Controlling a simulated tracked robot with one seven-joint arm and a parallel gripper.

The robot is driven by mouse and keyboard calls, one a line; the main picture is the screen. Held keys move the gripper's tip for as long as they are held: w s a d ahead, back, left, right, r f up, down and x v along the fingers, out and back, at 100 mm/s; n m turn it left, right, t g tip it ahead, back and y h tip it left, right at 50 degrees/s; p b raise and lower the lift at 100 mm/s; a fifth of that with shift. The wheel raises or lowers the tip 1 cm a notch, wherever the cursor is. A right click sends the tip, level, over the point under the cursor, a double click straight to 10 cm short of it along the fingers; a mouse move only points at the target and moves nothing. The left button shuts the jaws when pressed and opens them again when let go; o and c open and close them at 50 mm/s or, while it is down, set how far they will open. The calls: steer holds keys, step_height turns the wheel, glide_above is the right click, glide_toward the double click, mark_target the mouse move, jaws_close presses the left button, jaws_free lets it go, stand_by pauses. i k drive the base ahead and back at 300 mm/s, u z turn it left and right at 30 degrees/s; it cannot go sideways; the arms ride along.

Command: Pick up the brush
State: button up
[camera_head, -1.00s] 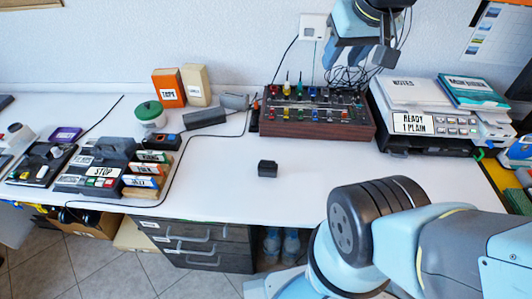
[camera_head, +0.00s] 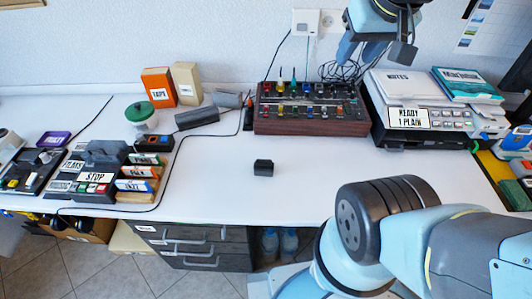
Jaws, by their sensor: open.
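I cannot tell for sure which thing is the brush. A small black block (camera_head: 263,168) stands alone on the middle of the white desk. A longer dark grey bar (camera_head: 197,118) lies farther back, left of the mixer, and could also be a brush. My gripper (camera_head: 375,52) is at the top right, raised above the back of the desk in front of the wall. Its two fingers are apart, with nothing seen between them. It is well away from both the block and the bar.
A wooden-sided mixer (camera_head: 310,126) with coloured knobs stands behind the block, beside a printer-like machine (camera_head: 419,122). Boxes (camera_head: 157,87), a green-lidded jar (camera_head: 141,117) and a STOP control unit (camera_head: 95,177) are at the left. A black cable (camera_head: 178,150) crosses the desk. The front middle is clear.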

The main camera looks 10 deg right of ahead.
mark_target(262, 167)
steer(key=k, duration=2.3)
steer(key=u, duration=0.3)
steer(key=i, duration=1.7)
steer(key=z, duration=0.05)
